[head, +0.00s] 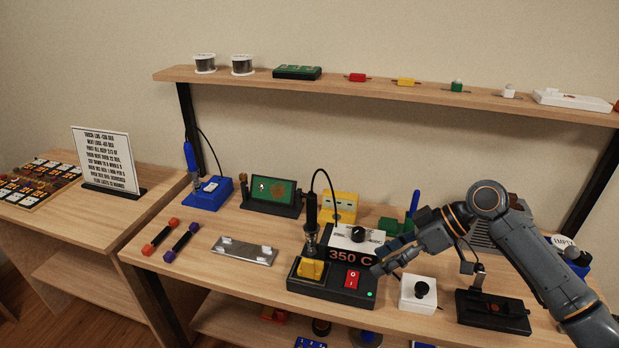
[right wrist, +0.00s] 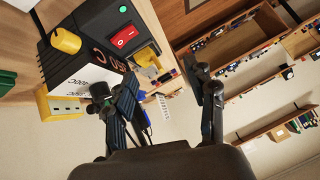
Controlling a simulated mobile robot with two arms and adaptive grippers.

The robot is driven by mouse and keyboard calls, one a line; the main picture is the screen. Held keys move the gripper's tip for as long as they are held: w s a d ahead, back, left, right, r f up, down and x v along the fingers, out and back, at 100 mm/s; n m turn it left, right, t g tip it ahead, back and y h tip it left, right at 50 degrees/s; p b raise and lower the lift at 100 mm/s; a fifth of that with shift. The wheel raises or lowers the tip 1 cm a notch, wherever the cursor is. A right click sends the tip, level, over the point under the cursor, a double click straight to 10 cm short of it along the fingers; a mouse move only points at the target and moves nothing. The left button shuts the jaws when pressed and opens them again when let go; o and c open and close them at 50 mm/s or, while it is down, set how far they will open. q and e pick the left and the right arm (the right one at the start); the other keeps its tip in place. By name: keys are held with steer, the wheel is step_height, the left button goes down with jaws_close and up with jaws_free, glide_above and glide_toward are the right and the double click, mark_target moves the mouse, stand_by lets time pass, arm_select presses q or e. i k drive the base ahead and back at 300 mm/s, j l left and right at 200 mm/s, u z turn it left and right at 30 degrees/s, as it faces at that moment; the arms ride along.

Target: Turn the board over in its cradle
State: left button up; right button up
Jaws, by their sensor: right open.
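The green board (head: 272,190) sits in a dark cradle (head: 272,209) on the bench, left of the middle in the head view. It leans back, and its green face with a brown patch and small parts shows. My right gripper (head: 384,257) is open and empty. It is above the bench beside the soldering station, well to the right of the board. Its spread fingers also show in the right wrist view (right wrist: 168,97), where I cannot make out the board. My left gripper is not in view.
The soldering station (head: 330,284) with its upright iron, a yellow box (head: 340,207) and a white knob box (head: 418,294) stand near my right gripper. A blue stand (head: 208,192) is left of the cradle. A metal plate (head: 245,250) lies in front. A shelf (head: 380,90) runs above.

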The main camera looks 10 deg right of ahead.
mark_target(264, 188)
steer(key=i, duration=1.15)
